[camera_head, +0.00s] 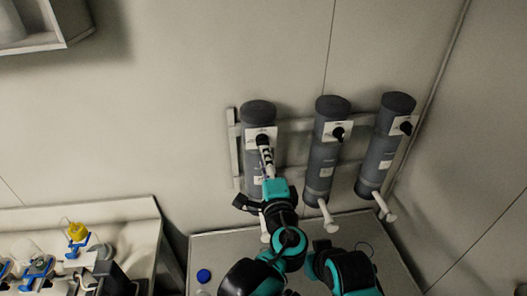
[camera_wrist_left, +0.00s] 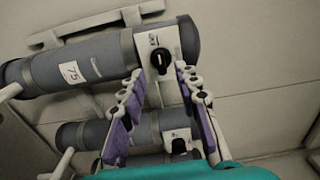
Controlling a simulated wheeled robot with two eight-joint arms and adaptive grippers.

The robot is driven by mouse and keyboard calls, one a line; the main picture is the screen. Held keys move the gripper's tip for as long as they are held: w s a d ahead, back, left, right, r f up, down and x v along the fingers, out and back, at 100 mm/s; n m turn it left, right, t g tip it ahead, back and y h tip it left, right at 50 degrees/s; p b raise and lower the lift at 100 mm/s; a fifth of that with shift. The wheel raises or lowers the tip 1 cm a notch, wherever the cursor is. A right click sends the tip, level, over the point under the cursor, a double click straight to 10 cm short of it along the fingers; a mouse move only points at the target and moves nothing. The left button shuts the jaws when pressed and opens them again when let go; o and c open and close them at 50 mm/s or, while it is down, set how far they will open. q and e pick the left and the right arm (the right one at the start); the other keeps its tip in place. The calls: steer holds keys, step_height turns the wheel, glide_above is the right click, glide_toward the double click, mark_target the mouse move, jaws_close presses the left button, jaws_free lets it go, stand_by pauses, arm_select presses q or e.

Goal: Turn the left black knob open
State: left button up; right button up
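Three dark grey cylinders hang in a row on the wall, each with a white plate and a black knob. The left cylinder (camera_head: 258,112) has my left gripper (camera_head: 264,142) in front of its plate, largely covering its knob. In the left wrist view, the left black knob (camera_wrist_left: 160,59) shows clearly on its white plate. My left gripper (camera_wrist_left: 161,73) is open there, with one finger on each side of the knob and visible gaps between. I cannot tell how far the tips are from the plate. My right gripper is not in view.
The middle knob (camera_head: 338,133) and right knob (camera_head: 405,128) are uncovered. A rail (camera_head: 295,126) runs behind the cylinders. Below is a grey table (camera_head: 212,247) with a blue-capped bottle (camera_head: 203,276). A bench with a yellow-capped item (camera_head: 77,231) stands at lower left.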

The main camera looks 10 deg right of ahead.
arm_select(q)
steer(key=s, duration=0.7)
steer(key=shift+s, duration=0.15)
steer(key=a+f+n+g+y+b, duration=0.4)
steer(key=a+f+n+g+b, duration=0.35)
steer(key=a+f, duration=1.2)
steer(key=s+a+f+n+g+h+b, duration=0.1)
steer(key=s+a+f+n+h+b, duration=0.1)
steer(key=s+a+f+n+b, duration=0.1)
steer(key=s+a+f+n+g+h+b, duration=0.2)
steer(key=s+a+f+n+b, duration=0.2)
steer(key=s+f+n, duration=0.3)
step_height(320, 180, down, 3)
steer(key=shift+a+f, duration=0.2)
steer(key=shift+a, duration=0.2)
